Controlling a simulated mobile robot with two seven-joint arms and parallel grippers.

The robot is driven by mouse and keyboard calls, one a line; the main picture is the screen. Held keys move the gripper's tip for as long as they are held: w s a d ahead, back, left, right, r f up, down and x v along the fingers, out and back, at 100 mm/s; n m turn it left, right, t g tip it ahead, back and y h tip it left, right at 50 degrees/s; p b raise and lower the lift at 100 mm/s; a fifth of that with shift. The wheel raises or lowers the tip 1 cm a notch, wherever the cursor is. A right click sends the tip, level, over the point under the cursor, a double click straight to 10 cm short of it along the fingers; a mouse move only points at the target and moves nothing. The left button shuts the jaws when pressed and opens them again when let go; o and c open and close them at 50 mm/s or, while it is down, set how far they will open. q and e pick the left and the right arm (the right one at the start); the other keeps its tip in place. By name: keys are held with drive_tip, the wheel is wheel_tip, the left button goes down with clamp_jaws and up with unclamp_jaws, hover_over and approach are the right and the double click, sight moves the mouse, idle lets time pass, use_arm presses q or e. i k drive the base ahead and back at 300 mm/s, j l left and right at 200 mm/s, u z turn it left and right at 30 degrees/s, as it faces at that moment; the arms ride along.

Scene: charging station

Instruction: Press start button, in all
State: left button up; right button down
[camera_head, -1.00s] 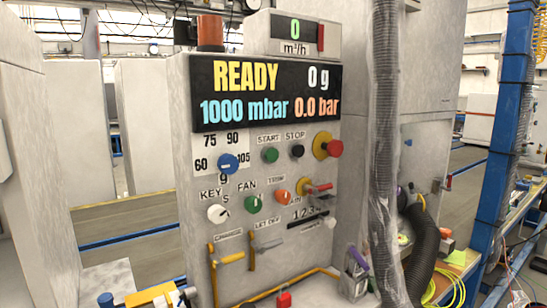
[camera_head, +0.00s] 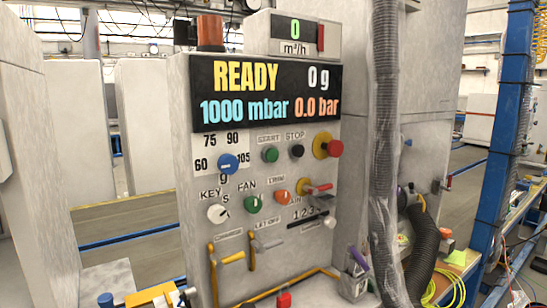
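The green start button (camera_head: 270,155) sits on the front of the grey machine cabinet (camera_head: 182,130), under a START label. A black stop button (camera_head: 297,151) is just right of it, under a STOP label. The display (camera_head: 265,92) above reads READY, 0 g, 1000 mbar and 0.0 bar. Neither of my grippers shows in this view, and nothing touches the start button.
Around the button are a blue knob (camera_head: 228,163), a green fan knob (camera_head: 253,204), an orange knob (camera_head: 282,197) and a red mushroom button (camera_head: 335,148) on yellow. A yellow-handled lever (camera_head: 232,257) is lower left. A grey hose (camera_head: 384,150) hangs at right.

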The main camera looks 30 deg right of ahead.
sight(272, 155)
drive_tip(key=u, duration=1.35)
drive_tip(key=k+l, duration=0.15)
drive_tip(key=l, duration=0.2)
drive_tip(key=k+l, duration=0.2)
drive_tip(key=l, duration=0.15)
drive_tip(key=k+l, duration=0.15)
drive_tip(key=l, duration=0.25)
drive_tip(key=k+l, duration=0.2)
drive_tip(key=l, duration=0.15)
drive_tip(key=k+l, duration=0.15)
drive_tip(key=l, duration=0.2)
